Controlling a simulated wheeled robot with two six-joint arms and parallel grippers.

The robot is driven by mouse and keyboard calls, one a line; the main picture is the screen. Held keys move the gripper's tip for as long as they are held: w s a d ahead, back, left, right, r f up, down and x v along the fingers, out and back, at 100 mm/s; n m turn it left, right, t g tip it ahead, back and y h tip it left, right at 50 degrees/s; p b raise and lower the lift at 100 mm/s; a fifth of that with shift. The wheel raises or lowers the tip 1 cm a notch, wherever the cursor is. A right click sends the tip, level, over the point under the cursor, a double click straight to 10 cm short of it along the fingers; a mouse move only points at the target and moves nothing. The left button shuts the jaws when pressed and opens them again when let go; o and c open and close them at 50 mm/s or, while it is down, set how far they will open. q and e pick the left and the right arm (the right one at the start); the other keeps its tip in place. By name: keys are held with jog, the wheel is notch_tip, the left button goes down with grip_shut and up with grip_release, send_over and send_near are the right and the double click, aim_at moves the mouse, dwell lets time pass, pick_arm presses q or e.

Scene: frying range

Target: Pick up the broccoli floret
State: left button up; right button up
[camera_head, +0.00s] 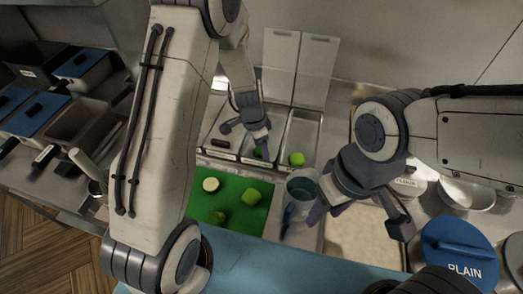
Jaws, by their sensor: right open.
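A dark green piece (220,217) that looks like the broccoli floret lies at the front of the green cutting board (232,231). A brighter green chunk (252,196) and a pale round slice (210,184) lie behind it. My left gripper (250,137) is over the metal trays behind the board. A small green piece (259,153) shows at its fingertips; I cannot tell whether it is held. My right gripper (358,215) is open and empty, right of the board, with its fingers spread over the counter.
Metal trays (302,132) with raised lids stand behind the board; one holds a green piece (296,159). A grey-blue cup (301,187) stands between the board and my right gripper. A blue-lidded tub (458,250) marked PLAIN and bowls (466,194) are on the right.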

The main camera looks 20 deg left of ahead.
pick_arm(q)
jog(key=c, duration=0.7)
